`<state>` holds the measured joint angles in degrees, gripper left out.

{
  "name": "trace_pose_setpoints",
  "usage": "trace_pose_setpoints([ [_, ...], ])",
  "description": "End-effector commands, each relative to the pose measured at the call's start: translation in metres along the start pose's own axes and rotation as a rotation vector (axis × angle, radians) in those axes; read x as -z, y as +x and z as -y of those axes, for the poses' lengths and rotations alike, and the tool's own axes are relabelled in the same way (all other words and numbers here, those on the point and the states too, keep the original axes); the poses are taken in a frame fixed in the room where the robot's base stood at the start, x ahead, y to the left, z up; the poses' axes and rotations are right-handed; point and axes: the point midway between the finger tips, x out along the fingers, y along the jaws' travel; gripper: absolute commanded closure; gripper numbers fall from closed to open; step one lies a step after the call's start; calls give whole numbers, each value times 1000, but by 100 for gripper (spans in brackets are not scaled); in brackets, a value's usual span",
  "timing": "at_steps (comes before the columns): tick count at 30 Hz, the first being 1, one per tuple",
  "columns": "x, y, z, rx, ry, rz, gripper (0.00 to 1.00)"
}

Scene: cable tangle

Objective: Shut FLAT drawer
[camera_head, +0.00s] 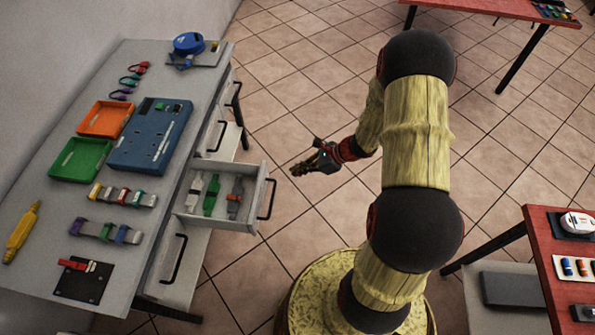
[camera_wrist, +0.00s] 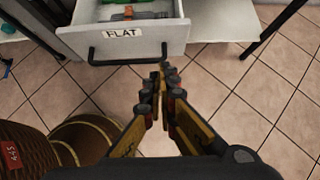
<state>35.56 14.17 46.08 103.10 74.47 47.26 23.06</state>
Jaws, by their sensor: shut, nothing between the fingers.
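The FLAT drawer (camera_head: 217,224) is pulled out from the grey bench in the head view and holds several flat cables in white, green and grey with red. In the wrist view its white front with the FLAT label (camera_wrist: 123,33) and its black bar handle (camera_wrist: 129,61) face me. My gripper (camera_head: 300,170) is in the air to the right of the drawer in the head view, apart from it. In the wrist view my gripper (camera_wrist: 161,72) is shut and empty, with its fingertips just below the handle in the picture. I cannot tell whether they touch it.
The bench top (camera_head: 150,215) carries an orange tray (camera_head: 105,119), a green tray (camera_head: 80,160), a blue panel (camera_head: 151,134) and several connectors. Other drawers with black handles flank the open one. A red table (camera_head: 560,245) stands at the right. Tiled floor (camera_head: 300,215) lies free before the drawer.

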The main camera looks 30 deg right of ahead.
Motion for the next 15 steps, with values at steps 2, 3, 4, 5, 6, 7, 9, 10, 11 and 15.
trace_pose_setpoints([
  [2, 3, 20, -2, -4, -2, -1, 100],
  [3, 3, 28, -2, -4, -2, -1, 100],
  [4, 3, 34, -1, -4, -3, -1, 100],
  [5, 2, 40, -1, -4, -2, -1, 100],
  [6, 2, 48, -2, -4, -3, -1, 100],
  [7, 2, 54, -1, -4, -3, -1, 100],
  [9, 2, 67, -1, -4, -4, -1, 100],
  [10, 2, 72, -2, -4, -3, -1, 100],
  [11, 0, 76, -1, -3, -5, -1, 100],
  [15, -16, 88, -1, -2, -6, -1, 100],
])
